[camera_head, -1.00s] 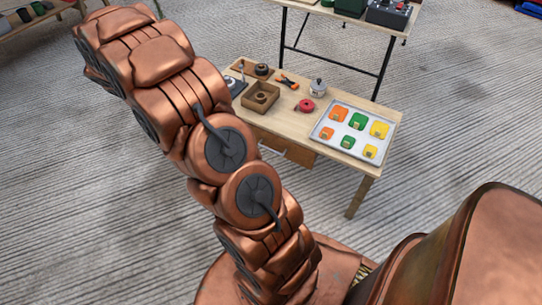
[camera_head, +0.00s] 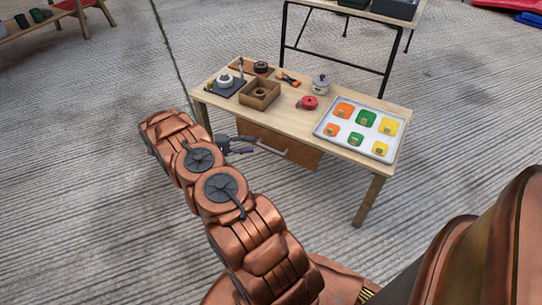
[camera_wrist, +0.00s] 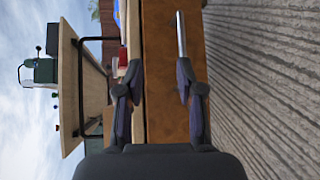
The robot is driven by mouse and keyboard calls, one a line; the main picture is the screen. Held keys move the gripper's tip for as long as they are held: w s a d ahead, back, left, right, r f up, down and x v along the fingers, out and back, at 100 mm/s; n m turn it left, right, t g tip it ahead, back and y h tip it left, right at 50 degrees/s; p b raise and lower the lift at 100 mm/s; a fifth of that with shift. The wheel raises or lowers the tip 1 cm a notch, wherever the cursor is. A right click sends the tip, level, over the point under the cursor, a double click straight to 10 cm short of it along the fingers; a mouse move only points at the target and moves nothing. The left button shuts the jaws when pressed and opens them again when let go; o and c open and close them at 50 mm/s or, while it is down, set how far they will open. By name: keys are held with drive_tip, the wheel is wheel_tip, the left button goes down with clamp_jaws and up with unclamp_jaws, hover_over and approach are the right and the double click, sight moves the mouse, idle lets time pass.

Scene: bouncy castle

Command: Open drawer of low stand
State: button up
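The low stand (camera_head: 208,96) is a light wooden table. Its brown drawer front (camera_head: 308,157) sits under the tabletop and looks closed, with a pale metal bar handle (camera_head: 272,149). My gripper (camera_head: 246,148) is at the left part of the drawer front, partly hidden by my arm. In the wrist view, my gripper (camera_wrist: 159,70) is open and empty, facing the drawer front (camera_wrist: 160,40). The handle (camera_wrist: 181,34) lies ahead of the right fingertip, not between the fingers. I cannot tell whether that fingertip touches it.
On the stand are a tray with coloured pieces (camera_head: 325,113), a red pot (camera_head: 307,102), a grey pot (camera_head: 320,83), a wooden box (camera_head: 259,95) and orange-handled pliers (camera_head: 289,79). A black-framed table (camera_head: 340,42) stands behind. The floor in front is clear.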

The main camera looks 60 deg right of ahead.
drive_tip(key=b, duration=0.1)
approach(271, 149)
drive_tip(key=s+d+f, duration=0.1)
drive_tip(key=d+f, duration=0.1)
drive_tip(key=shift+h, duration=0.4)
drive_tip(key=shift+s+r+b+x, duration=0.15)
drive_tip(key=shift+b+x, duration=0.4)
drive_tip(key=shift+x, duration=1.4)
drive_tip(key=shift+s+r+b+x, duration=0.15)
drive_tip(key=shift+b+x, duration=0.4)
drive_tip(key=shift+x, duration=1.4)
drive_tip(key=shift+a, duration=0.15)
drive_tip(key=shift+w, duration=0.1)
clamp_jaws()
